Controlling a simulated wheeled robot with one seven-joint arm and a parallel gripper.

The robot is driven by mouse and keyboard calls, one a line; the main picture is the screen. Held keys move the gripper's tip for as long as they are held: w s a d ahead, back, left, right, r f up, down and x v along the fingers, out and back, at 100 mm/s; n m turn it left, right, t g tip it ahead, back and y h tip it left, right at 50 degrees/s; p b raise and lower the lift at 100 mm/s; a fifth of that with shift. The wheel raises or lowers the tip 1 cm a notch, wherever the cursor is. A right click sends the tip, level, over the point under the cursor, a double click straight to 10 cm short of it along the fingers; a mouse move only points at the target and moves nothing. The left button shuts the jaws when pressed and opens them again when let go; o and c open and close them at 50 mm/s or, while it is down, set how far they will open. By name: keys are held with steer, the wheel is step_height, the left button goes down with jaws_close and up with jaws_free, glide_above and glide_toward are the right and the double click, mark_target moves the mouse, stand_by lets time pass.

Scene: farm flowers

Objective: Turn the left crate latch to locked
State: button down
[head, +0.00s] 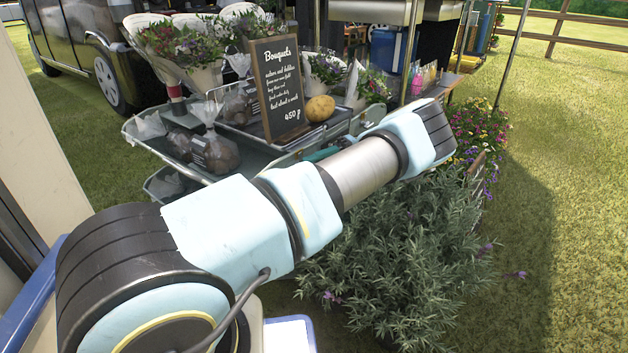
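I cannot make out the left crate or its latch in the head view. My arm reaches from the lower left to the upper middle and covers part of the cart and the plants behind it. My gripper is not visible; the arm's far visible part ends in front of the flowers, and anything beyond it is hidden. Whether the latch is behind my arm, I cannot tell.
A metal cart (150,137) holds bouquets (185,45), bagged goods (212,150), a black price board (278,85) and a yellow round fruit or vegetable (320,108). A bushy lavender plant (400,260) stands right of my arm. Open grass (570,220) lies at the right.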

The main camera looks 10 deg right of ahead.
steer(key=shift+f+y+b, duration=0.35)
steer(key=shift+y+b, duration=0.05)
steer(key=shift+b, duration=0.85)
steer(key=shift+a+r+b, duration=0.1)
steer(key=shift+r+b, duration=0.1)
steer(key=shift+b, duration=0.25)
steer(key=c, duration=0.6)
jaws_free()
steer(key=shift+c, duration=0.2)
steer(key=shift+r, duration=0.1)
